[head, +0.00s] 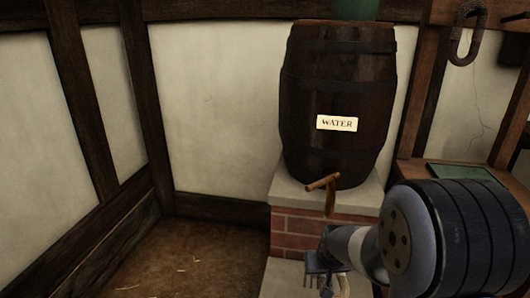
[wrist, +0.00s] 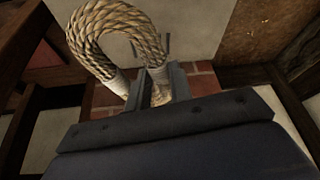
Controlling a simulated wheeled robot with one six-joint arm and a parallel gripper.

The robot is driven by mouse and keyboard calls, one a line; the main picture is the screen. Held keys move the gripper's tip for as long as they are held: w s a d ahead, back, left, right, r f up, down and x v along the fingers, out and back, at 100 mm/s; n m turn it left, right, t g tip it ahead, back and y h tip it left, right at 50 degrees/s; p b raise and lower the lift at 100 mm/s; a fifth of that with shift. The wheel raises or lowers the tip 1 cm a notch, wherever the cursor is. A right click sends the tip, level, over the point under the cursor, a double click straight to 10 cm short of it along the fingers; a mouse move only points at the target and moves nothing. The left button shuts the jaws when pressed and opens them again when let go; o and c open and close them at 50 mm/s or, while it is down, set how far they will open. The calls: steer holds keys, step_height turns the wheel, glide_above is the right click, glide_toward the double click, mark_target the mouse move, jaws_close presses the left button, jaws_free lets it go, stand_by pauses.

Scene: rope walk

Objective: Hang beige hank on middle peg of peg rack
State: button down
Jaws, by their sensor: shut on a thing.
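My gripper (wrist: 160,85) is shut on the beige hank (wrist: 112,35), a thick twisted rope loop with pale bound ends, in the wrist view. One bound end is between the jaws and the loop curves out to the upper left. In the head view my gripper (head: 324,268) is low, in front of the brick plinth. The hank is mostly hidden there. A dark brown loop (head: 467,35) hangs at the upper right by a wooden board; I cannot tell whether this is the peg rack. No middle peg can be made out.
A dark barrel (head: 338,85) labelled WATER stands on a brick plinth (head: 291,228) with a stone top. Its wooden tap (head: 323,182) juts forward above my gripper. A wooden ledge with a green panel (head: 462,172) is at right. Open brown floor (head: 200,255) lies left.

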step_height(320, 180, up, 25)
steer(key=s+p, duration=0.1)
steer(key=p, duration=3.3)
steer(key=shift+s, duration=0.4)
steer(key=shift+d, duration=0.1)
